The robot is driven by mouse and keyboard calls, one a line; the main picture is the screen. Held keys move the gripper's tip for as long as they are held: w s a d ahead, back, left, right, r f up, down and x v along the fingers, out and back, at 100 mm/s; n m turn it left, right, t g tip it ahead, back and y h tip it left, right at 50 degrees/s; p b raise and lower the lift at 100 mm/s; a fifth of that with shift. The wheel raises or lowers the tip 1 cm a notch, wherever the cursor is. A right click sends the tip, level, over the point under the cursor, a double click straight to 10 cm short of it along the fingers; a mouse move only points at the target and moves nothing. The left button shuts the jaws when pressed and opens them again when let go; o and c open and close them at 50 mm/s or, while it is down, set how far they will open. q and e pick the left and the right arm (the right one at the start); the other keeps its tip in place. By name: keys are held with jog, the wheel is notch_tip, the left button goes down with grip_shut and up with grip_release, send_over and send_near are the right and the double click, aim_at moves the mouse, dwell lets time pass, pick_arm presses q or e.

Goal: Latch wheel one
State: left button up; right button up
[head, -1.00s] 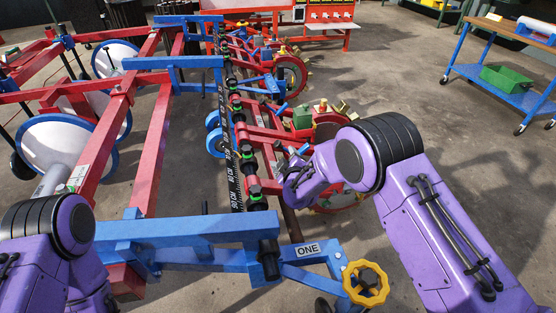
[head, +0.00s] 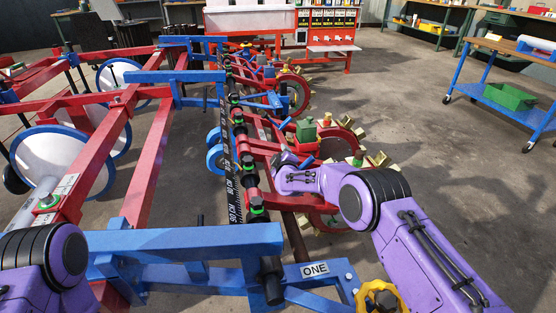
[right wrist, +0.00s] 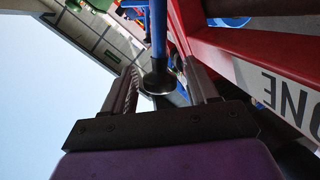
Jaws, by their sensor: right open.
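The nearest spiked red wheel (head: 328,218) stands low behind my right arm in the head view, partly hidden by it. In the right wrist view, a red beam carries ONE lettering (right wrist: 290,98). A blue rod (right wrist: 158,30) with a black round end (right wrist: 157,80) lies between the fingers of my open right gripper (right wrist: 160,78). I cannot tell whether they touch it. In the head view the purple right wrist is beside the row of red wheel arms; its fingers are hard to make out. My left gripper is out of view.
A yellow handwheel (head: 378,297) is at the bottom, close to my right arm. A black toolbar with a scale (head: 233,190) runs away from me. A blue cart (head: 510,90) stands at the right, with open floor between.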

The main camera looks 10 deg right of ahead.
grip_shut()
jog(key=shift+a, duration=0.45)
jog(key=shift+d, duration=0.3)
jog(key=shift+d+r+m+y, duration=0.4)
jog(key=shift+d+r+m, duration=0.35)
jog(key=shift+d+m, duration=0.15)
jog(key=d+m, duration=0.1)
jog(key=d+r+m+y, duration=0.1)
jog(key=d, duration=0.1)
jog(key=shift+r+m, duration=0.15)
jog(key=shift+m, duration=0.15)
jog(key=shift+d+r, duration=0.25)
jog(key=shift+d, duration=0.55)
grip_release()
jog(key=shift+a, duration=0.15)
